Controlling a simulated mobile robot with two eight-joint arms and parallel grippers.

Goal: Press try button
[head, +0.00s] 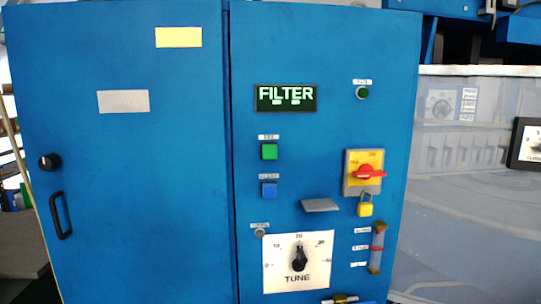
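Neither of my grippers is in view.
A TUNE dial (298,260) is below the buttons. A red rotary switch (368,172) on a yellow plate, with a yellow padlock (365,207), is to the right. A small grey ledge (320,205) sticks out between. A door handle (60,215) is at left.

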